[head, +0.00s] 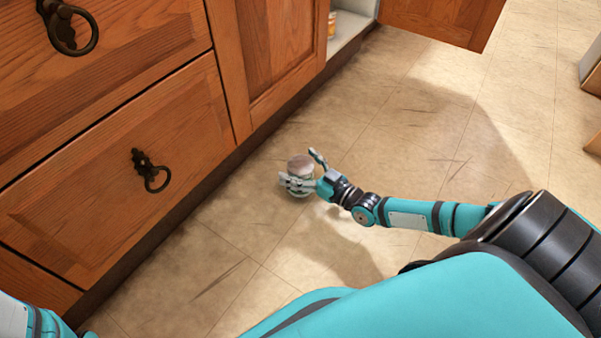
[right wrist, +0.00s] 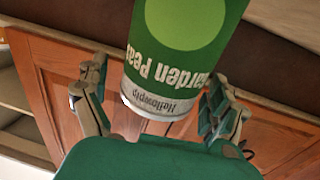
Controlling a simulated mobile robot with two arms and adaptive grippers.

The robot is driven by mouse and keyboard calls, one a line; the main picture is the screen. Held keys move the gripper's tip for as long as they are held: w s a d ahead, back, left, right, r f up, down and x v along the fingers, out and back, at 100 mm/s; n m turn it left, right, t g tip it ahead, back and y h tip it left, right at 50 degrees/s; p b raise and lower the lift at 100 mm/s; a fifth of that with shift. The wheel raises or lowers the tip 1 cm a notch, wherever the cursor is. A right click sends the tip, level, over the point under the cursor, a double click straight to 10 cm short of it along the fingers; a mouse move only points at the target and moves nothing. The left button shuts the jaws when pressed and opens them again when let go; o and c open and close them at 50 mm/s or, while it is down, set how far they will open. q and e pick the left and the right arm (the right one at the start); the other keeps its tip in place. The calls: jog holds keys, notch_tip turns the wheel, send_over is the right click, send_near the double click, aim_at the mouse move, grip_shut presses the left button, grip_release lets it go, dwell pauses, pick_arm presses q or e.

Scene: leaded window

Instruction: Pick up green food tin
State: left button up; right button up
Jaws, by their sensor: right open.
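The green food tin (right wrist: 180,55) fills the upper middle of the right wrist view, with a lighter green disc and the words "Garden Peas" upside down in the picture. In the head view the tin (head: 301,165) shows as a pale round top with a little green below it, on or close to the tiled floor. My right gripper (head: 302,182) is at the tin. Its fingers (right wrist: 160,100) are open, one on each side of the tin, with a gap visible at least on the left. Part of the tin is hidden by the fingers in the head view. My left gripper is not seen.
Wooden drawers (head: 110,170) with dark ring handles stand at the left, close to the tin. Further back is an open cupboard (head: 347,30) with a small orange item (head: 332,22) inside and its open door (head: 440,18). The floor (head: 420,120) around the tin is clear.

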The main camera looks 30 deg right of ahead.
jog(key=c, duration=1.7)
jog(key=shift+r, duration=0.15)
jog(key=shift+r, duration=0.15)
